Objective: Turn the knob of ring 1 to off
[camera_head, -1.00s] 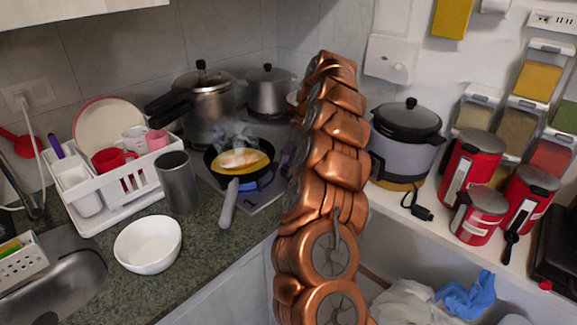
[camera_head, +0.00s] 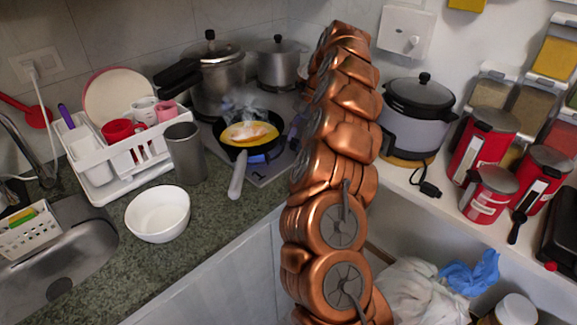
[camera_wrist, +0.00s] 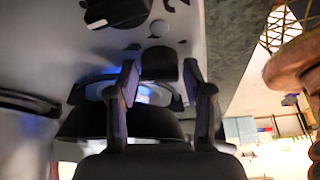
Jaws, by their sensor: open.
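The stove (camera_head: 272,170) stands in the counter corner, with a number 1 marked on its surface by the front ring. A black pan (camera_head: 226,138) with yellow food sits on that ring, steaming, with a blue glow beneath. In the wrist view, my gripper (camera_wrist: 160,75) is open, its two dark fingers pointing at the pale stove panel (camera_wrist: 190,30). A dark rounded piece (camera_wrist: 159,63), which looks like a knob, shows between the fingertips; I cannot tell whether they touch it. Another black knob (camera_wrist: 118,10) is at the top. In the head view, my copper arm hides the gripper and knobs.
Behind the pan stand a pressure cooker (camera_head: 218,85) and a steel pot (camera_head: 278,65). A steel cup (camera_head: 186,152) and white bowl (camera_head: 157,214) are left on the counter. A rice cooker (camera_head: 408,130) and red canisters (camera_head: 484,145) stand right of my arm.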

